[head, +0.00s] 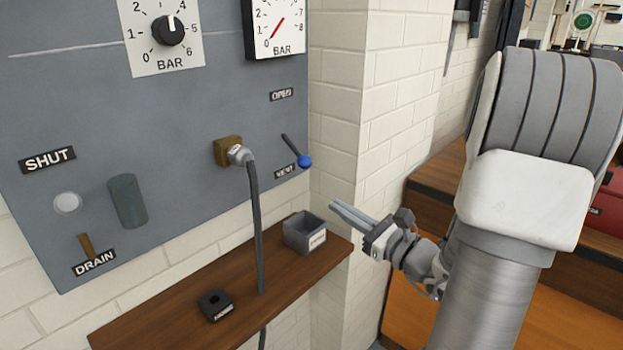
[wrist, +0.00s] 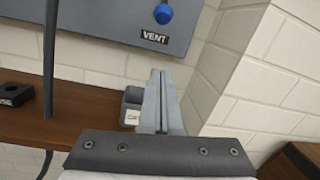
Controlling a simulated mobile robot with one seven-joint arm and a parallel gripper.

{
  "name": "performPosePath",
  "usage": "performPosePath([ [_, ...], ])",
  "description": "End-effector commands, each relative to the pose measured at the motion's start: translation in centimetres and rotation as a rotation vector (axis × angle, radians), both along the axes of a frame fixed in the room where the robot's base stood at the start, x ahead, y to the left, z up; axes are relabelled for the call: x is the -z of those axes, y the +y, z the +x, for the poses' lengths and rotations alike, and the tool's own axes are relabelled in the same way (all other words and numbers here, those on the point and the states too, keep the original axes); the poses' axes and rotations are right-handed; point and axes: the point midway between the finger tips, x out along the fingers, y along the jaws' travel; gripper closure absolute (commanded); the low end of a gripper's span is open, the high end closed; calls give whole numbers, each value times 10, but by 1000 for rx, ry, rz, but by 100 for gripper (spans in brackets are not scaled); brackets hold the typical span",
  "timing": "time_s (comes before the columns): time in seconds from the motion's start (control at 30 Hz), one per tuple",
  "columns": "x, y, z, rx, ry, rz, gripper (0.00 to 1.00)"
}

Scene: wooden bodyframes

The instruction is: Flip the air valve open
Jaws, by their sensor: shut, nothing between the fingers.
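The air valve is a dark lever with a blue knob (head: 304,161) on the grey panel. The lever slants down to the right, with its knob beside the lower label, which reads VENT (wrist: 154,38) in the wrist view. The OPEN label (head: 282,94) is above it. The blue knob also shows at the top of the wrist view (wrist: 163,13). My gripper (head: 335,206) is shut and empty. It is below and right of the knob in the head view, apart from it. In the wrist view its fingertips (wrist: 159,74) lie below the VENT label.
A wooden shelf (head: 172,318) under the panel carries a grey open box (head: 298,236) and a small black block (head: 215,304). A black hose (head: 255,220) hangs from a brass fitting (head: 228,150) left of the lever. A white brick wall corner (head: 345,130) stands right of the panel.

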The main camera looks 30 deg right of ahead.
Motion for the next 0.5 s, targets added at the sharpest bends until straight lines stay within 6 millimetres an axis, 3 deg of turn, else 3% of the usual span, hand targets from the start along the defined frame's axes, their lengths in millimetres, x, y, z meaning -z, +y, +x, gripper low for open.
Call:
performPosePath([
  [0.27, 0, 3, 6, -5, 1, -3, 100],
  [0.5, -3, 15, 45, -9, -1, -4, 100],
])
